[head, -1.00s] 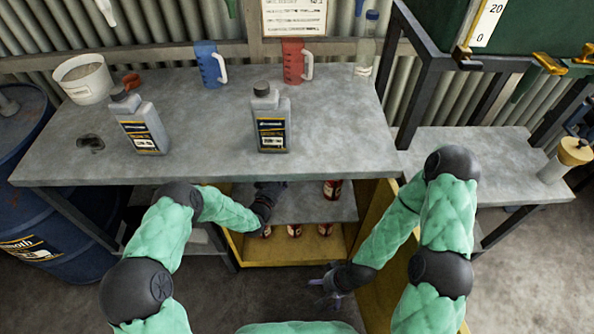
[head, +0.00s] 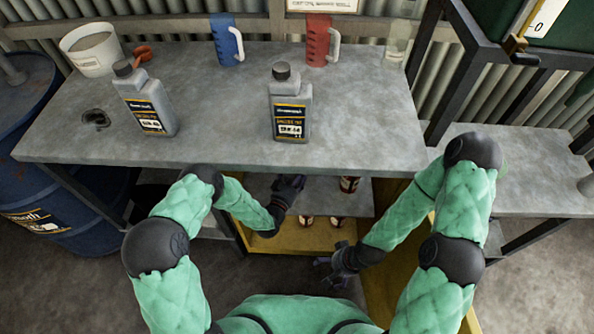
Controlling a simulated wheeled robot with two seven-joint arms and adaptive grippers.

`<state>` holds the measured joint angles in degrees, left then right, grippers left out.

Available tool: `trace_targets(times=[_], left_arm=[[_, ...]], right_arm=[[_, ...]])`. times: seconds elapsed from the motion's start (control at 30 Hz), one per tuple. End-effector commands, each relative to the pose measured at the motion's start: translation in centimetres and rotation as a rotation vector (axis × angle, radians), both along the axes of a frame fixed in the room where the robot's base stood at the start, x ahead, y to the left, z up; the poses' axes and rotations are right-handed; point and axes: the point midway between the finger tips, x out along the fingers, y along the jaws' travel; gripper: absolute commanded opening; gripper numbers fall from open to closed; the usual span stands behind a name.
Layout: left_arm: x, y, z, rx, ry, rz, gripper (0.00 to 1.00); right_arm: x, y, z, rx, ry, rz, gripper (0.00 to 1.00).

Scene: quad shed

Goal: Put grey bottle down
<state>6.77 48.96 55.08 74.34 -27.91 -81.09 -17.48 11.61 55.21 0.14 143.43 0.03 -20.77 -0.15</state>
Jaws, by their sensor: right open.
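Two grey bottles with dark caps and black-and-yellow labels stand upright on the workbench (head: 215,150). One grey bottle (head: 147,105) is at the left, and the other grey bottle (head: 290,110) is near the middle. My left gripper (head: 291,184) is below the bench's front edge, in front of the lower shelf. It is small and dark there, and I cannot tell its jaw state. My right gripper (head: 322,268) is lower, by the yellow cabinet's front, open and with nothing seen between its fingers. Neither gripper touches a grey bottle.
A white bucket (head: 92,56), a blue jug (head: 227,42), a red jug (head: 318,42) and a clear bottle (head: 396,45) stand at the bench's back. Several red cans sit in the yellow cabinet (head: 290,238) below. A blue drum (head: 50,200) is at left. The bench's right part is clear.

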Motion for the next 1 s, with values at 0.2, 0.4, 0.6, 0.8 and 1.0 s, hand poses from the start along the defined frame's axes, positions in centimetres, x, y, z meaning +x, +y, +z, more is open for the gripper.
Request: trace_targets(times=[0.2, 0.4, 0.6, 0.8, 1.0], left_arm=[[-0.42, 0.01, -0.47, 0.001, -0.008, 0.001, 0.18], [-0.41, 0.0, -0.58, 0.0, -0.008, 0.001, 0.18], [-0.58, -0.04, -0.96, 0.001, 0.0, 0.0, 1.0], [-0.57, -0.04, -0.95, 0.001, 0.0, 0.0, 1.0], [-0.58, -0.03, -0.61, 0.001, -0.001, 0.0, 1.0]], right_arm=[[-0.01, 0.0, -0.3, 0.0, 0.0, 0.0, 0.99], [-0.02, 0.0, -0.27, 0.0, 0.0, 0.0, 0.99], [-0.01, 0.0, -0.27, 0.0, 0.0, 0.0, 0.99], [0.0, 0.0, -0.3, 0.0, 0.0, 0.0, 0.99], [-0.01, 0.0, -0.27, 0.0, 0.0, 0.0, 0.99]])
